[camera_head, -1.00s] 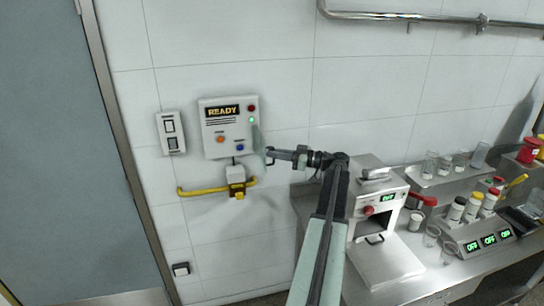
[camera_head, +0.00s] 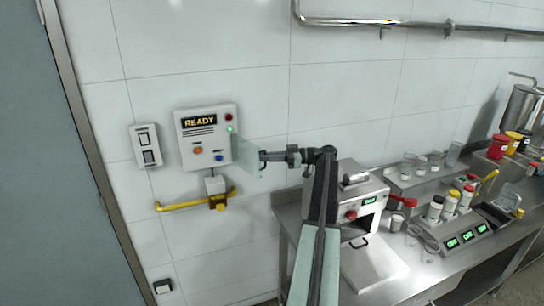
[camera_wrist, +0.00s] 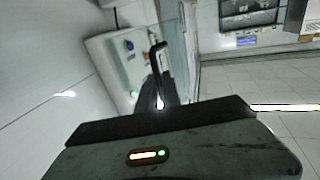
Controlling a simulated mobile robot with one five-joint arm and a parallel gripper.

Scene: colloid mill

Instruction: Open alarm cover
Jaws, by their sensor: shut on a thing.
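The alarm control box (camera_head: 190,150) hangs on the white tiled wall, with a READY display, a red button, a green light, and orange and blue buttons. Its clear alarm cover (camera_head: 245,157) stands out from the box's right side at an angle. My gripper (camera_head: 263,160) is at the cover's outer edge, right of the box. In the wrist view, my gripper (camera_wrist: 158,92) is shut on the dark cover handle (camera_wrist: 157,52). The clear cover (camera_wrist: 185,45) and the box (camera_wrist: 105,55) also show there. The fingertips partly hide the handle.
A white double switch (camera_head: 146,146) is left of the box. A steel bench (camera_head: 292,212) with a small machine, jars and bottles stands to the right. A grey door is at far left.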

